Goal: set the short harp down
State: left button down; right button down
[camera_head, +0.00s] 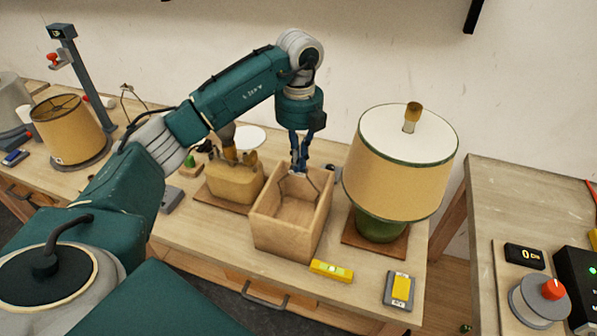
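My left gripper (300,170) points down over the open wooden box (290,237), its fingers close together. A thin dark wire loop, which looks like the short harp (283,183), shows at the fingertips. The gripper appears shut on the top of it, and the loop hangs within the box's opening. Whether its lower ends touch the box floor cannot be told. Another thin wire loop (129,92) stands at the back left of the bench; its size is hard to judge. My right gripper is not in view.
A green lamp with a cream shade (399,162) stands close right of the box. A yellow level (331,271) and a yellow-topped block (400,288) lie in front. Another shade (67,130) stands far left.

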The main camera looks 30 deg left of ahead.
aim_at(299, 174)
pick_arm(q)
jog(key=shift+s+f, duration=0.1)
jog(key=shift+f, duration=0.3)
notch_tip(299, 174, down, 3)
jog(key=shift+r+p, duration=0.15)
jog(key=shift+p, duration=0.3)
jog(key=shift+f, duration=0.7)
jog(key=c, duration=2)
grip_release()
jog(key=shift+c, duration=0.2)
jog(key=shift+o, duration=0.3)
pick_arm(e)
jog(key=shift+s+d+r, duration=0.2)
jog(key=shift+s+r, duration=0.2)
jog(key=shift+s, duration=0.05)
pick_arm(q)
jog(key=shift+r, duration=0.15)
